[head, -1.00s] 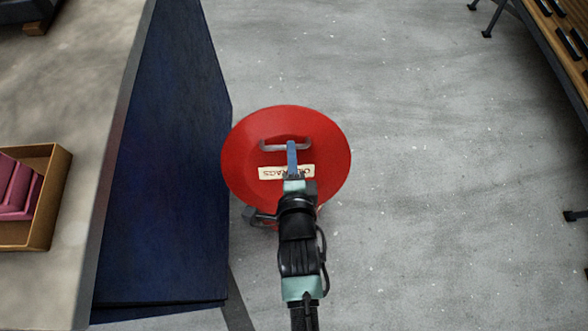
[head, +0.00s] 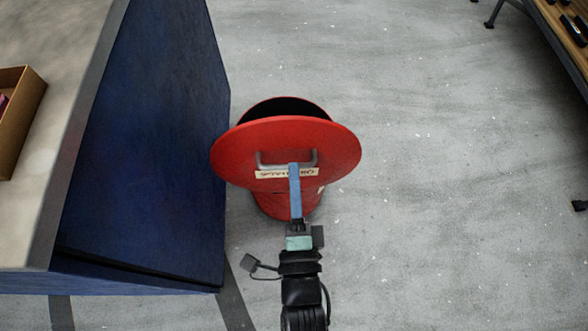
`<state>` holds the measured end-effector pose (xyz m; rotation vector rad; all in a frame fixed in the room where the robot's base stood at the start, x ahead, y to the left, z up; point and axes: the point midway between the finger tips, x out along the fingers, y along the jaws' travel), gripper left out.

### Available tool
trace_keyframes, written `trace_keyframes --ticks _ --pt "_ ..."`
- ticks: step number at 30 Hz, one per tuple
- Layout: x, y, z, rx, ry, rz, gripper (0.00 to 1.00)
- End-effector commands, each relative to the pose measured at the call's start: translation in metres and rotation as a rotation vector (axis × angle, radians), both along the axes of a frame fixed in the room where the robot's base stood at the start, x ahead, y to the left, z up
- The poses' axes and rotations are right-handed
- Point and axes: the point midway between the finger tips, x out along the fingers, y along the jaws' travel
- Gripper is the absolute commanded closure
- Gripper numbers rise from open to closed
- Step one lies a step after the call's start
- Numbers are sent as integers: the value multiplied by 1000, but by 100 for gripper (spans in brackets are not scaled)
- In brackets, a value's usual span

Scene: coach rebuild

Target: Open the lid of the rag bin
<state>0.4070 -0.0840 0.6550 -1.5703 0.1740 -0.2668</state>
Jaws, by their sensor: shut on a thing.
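The rag bin (head: 286,206) is a red round bin standing on the floor beside the blue bench side. Its red lid (head: 240,150) is tilted, and a dark gap (head: 285,106) shows between the lid's far edge and the bin's far rim. A grey bail handle (head: 261,161) and a pale lettered label (head: 268,174) are on the lid's top. My gripper (head: 294,167) is shut on the handle, reaching from below in the picture. Its blue finger hides part of the handle and label.
A bench with a pale top (head: 62,75) and dark blue side (head: 150,150) stands close on the left. A brown box (head: 32,110) sits on it. A wooden-topped table (head: 560,45) stands at the upper right. The grey floor (head: 440,200) right of the bin is clear.

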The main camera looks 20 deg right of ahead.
Motion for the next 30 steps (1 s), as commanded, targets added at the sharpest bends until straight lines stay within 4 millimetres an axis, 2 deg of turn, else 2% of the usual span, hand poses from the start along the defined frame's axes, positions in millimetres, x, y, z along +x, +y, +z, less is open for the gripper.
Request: trace_keyframes --ticks 1,10,11,15,16,25,30 --pt "-2 0 -6 4 14 1 100" --pt "-2 1 -9 5 21 1 100" --pt "-2 0 -9 5 22 1 84" --pt "-2 1 -8 6 20 1 58" --pt "-2 1 -8 5 19 1 55" --pt "-4 1 -5 4 13 1 55" --pt "-23 7 -6 4 17 3 55"
